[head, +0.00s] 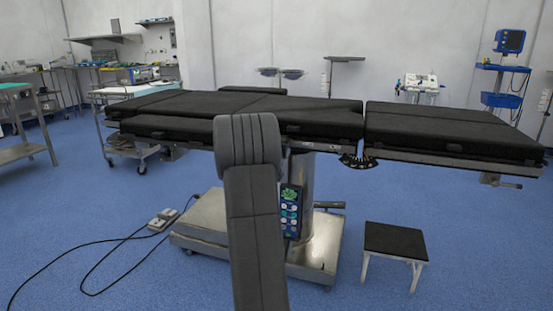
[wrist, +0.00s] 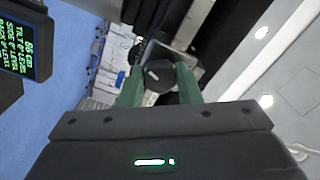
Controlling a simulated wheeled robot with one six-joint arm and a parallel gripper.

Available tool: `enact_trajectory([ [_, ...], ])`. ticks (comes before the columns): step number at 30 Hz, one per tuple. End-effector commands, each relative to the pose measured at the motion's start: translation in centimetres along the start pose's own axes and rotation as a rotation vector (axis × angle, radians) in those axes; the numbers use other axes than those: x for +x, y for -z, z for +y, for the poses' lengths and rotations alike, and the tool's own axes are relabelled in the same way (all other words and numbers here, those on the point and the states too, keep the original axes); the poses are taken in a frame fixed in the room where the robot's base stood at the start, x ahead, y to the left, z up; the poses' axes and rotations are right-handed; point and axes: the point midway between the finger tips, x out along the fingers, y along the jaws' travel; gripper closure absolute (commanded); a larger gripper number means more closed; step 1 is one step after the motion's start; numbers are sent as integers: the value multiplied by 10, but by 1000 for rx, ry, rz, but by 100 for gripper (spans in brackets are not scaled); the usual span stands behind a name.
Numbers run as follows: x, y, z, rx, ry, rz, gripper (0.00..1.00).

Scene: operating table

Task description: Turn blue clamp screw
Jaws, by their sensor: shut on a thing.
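In the wrist view, the two green fingers of my gripper (wrist: 159,80) reach forward on either side of a dark round knob (wrist: 158,76) with a pale mark on its face. The gripper is shut on this knob, which sits near a metal bracket at the table's edge. The knob looks dark grey or black here, and no blue colour can be made out on it.
A hand control (head: 291,211) with lit buttons hangs by the table column (head: 303,185). A green-text display (wrist: 25,48) is at the left in the wrist view. A black-topped step stool (head: 395,241) stands at the right. A foot pedal (head: 163,220) and cables lie on the blue floor.

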Motion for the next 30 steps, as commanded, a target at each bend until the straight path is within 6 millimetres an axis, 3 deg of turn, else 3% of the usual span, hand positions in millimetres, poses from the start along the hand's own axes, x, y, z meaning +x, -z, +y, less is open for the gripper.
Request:
enact_trajectory([
  [1,0,-1,1,1,-1,-1,68],
  [4,0,-1,0,0,-1,-1,48],
  [17,-9,0,-1,-1,0,0,48],
  [30,-96,0,-2,-2,0,-4,48],
])
